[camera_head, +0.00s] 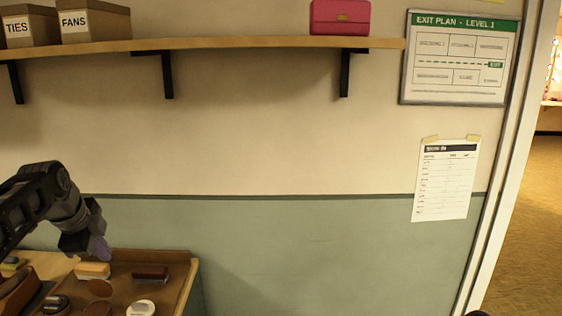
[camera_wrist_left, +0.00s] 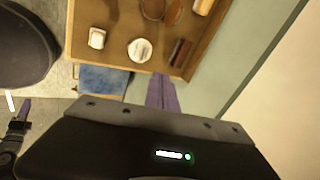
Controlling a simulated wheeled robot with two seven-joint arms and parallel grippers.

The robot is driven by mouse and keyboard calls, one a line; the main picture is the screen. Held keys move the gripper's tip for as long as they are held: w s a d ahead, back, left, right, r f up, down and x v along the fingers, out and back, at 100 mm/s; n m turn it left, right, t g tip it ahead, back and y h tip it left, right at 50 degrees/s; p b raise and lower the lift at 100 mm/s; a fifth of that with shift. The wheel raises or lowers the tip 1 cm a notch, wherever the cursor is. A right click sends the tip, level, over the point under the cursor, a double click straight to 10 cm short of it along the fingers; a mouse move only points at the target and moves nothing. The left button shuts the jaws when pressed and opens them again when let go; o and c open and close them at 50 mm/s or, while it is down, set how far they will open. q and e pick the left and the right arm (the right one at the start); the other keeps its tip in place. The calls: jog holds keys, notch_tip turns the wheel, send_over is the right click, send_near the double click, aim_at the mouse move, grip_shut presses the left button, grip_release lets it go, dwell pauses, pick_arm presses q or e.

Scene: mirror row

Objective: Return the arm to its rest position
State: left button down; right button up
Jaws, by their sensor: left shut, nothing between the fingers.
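My left arm comes in from the left in the head view. Its gripper (camera_head: 98,249) has purple fingers and hangs above the back edge of a wooden tray-like surface (camera_head: 183,292). The left wrist view shows the purple fingers (camera_wrist_left: 162,92) together, with nothing between them. They appear beside the edge of the same surface, close to a dark red-brown brush (camera_wrist_left: 180,52); I cannot tell the height between them. A dark arm part with a purple finger, seemingly my right gripper (camera_wrist_left: 22,112), shows small at the left of the wrist view. Its opening is unclear.
The surface holds a tan-topped brush (camera_head: 93,270), a white round tin (camera_head: 141,307), a dark tin (camera_head: 55,304) and brown oval pieces. A shelf (camera_head: 230,43) with boxes and a pink case (camera_head: 340,17) runs above.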

pick_arm(q)
jog(key=w+d+f+n+t+h, duration=0.1)
jog(key=w+d+f+n, duration=0.2)
jog(key=f+n, duration=0.15)
jog(key=w+d+f+n+t, duration=0.1)
jog(key=w+d+f+n, duration=0.25)
jog(key=f, duration=0.25)
jog(key=s+d+f+n+h, duration=0.1)
jog(key=s+d+f+n, duration=0.1)
jog(key=d+f, duration=0.35)
jog(key=s+d+f+n, duration=0.2)
jog(key=d+f+n, duration=0.1)
jog(key=f, duration=0.5)
jog(key=s+d+f+n+h, duration=0.1)
jog(key=s+d+f+n, duration=0.1)
jog(key=d+f, duration=0.35)
jog(key=s+d+f+n+g, duration=0.1)
jog(key=s+d+f, duration=0.3)
jog(key=s, duration=0.6)
jog(key=s+d+f+n+g+h, duration=0.1)
jog(key=s+d+f+g, duration=0.2)
jog(key=s+f, duration=0.6)
jog(key=s+d+f+g, duration=0.2)
jog(key=s+d+f, duration=0.3)
jog(key=s, duration=0.8)
notch_tip(320, 180, down, 2)
jog(key=shift+s+d+f+n+g, duration=0.1)
jog(key=shift+s+d+n+g, duration=0.15)
jog(key=shift+d+n+g, duration=0.15)
jog(key=shift+a, duration=0.2)
